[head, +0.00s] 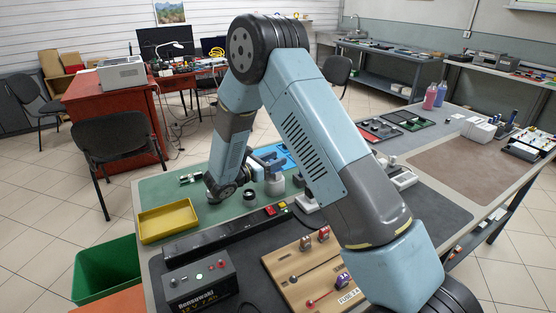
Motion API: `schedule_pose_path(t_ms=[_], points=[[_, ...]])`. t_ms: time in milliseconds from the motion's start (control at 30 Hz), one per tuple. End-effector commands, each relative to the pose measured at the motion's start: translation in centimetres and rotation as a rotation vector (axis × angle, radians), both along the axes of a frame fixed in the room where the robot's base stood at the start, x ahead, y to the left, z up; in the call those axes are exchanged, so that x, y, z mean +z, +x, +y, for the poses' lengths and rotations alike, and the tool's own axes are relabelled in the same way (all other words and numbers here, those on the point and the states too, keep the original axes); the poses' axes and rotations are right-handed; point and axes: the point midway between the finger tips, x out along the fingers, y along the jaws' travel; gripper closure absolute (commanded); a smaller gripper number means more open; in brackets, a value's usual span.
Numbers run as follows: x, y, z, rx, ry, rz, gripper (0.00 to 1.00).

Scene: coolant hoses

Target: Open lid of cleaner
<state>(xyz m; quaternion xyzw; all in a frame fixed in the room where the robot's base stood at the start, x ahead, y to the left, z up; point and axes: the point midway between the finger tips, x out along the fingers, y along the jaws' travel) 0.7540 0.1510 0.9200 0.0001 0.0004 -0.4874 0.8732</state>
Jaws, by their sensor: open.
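My arm reaches over the workbench and bends down to the green mat (160,190). My gripper (264,164) is low over the mat, small and partly hidden by my own arm; it is open. A small grey container (274,185) stands close by it, and a dark round piece (250,196) lies just left of that. I cannot tell which thing is the cleaner, and no lid can be made out. A pink bottle (430,97) and a blue bottle (441,94) stand at the bench's far right, away from my gripper.
A yellow tray (168,221) lies on the mat's left. A long black bar (215,237), a black power box (200,285) and a wooden board with levers (290,270) are in front. A blue tray (287,153) lies behind my gripper. A green bin (105,268) stands left of the bench.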

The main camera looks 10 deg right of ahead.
Motion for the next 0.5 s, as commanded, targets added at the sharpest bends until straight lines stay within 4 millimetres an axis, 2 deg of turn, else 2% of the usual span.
schedule_pose_path(t_ms=[400, 500], points=[[0.0, 0.35, -0.6, 0.0, 0.0, 0.0, 0.54], [0.01, 0.35, -0.6, 0.0, 0.0, 0.0, 0.64]])
